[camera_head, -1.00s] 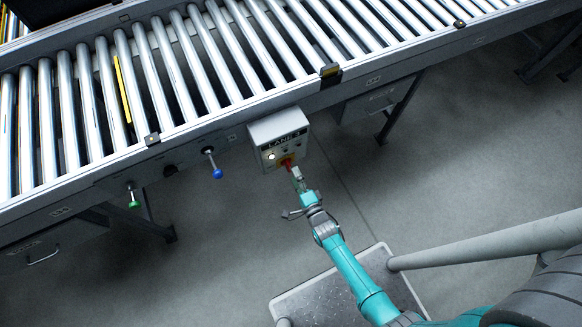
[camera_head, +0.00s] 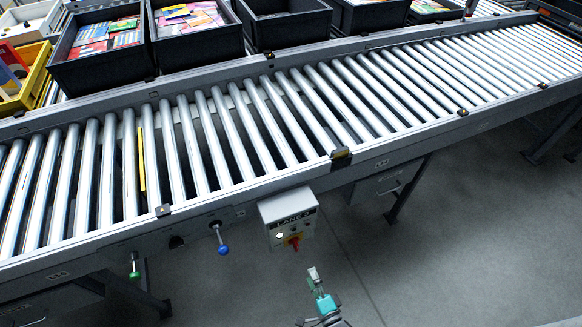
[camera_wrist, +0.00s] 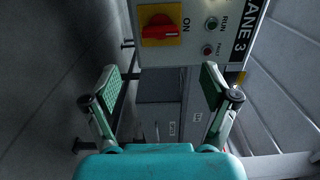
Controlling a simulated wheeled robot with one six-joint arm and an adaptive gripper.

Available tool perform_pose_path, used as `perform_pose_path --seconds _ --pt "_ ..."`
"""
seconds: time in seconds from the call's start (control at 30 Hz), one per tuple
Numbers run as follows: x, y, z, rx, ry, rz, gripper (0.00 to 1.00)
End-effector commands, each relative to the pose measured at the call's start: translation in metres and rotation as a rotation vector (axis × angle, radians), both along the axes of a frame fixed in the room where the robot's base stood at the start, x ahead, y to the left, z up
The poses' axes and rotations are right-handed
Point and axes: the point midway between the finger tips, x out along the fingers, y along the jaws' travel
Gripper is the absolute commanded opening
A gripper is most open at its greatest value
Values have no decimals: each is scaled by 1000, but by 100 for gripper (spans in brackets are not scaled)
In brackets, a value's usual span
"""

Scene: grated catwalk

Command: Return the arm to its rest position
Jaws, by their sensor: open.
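My teal gripper (camera_head: 316,280) is below and in front of the lane 3 control box (camera_head: 289,213) in the head view, with a gap of floor showing between them. In the wrist view my gripper (camera_wrist: 159,84) has its two green-padded fingers spread wide with nothing between them. The box's red rotary switch (camera_wrist: 158,31) on a yellow plate lies beyond the fingertips, its handle pointing toward the ON label. The switch also shows in the head view (camera_head: 293,241). A small pale light (camera_head: 279,236) glows beside it. Most of my arm is out of the head view.
The roller conveyor (camera_head: 243,188) crosses above the box. Black totes (camera_head: 104,71) stand behind it, with a yellow crate (camera_head: 36,92) at the left. A blue-tipped knob (camera_head: 223,250) and a green-tipped knob (camera_head: 134,274) stick out from its frame. Floor at the lower right (camera_head: 470,240) is clear.

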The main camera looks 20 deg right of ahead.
Motion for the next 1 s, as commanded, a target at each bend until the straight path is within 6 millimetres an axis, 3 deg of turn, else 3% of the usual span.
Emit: perform_pose_path --seconds 0.27,0.47,0.77,1.0 --pt "-11 0 4 -40 9 0 85" --pt "-61 2 31 -258 47 4 85" --pt "-142 4 104 -684 116 38 85" --pt "-193 4 180 -1020 165 88 85"
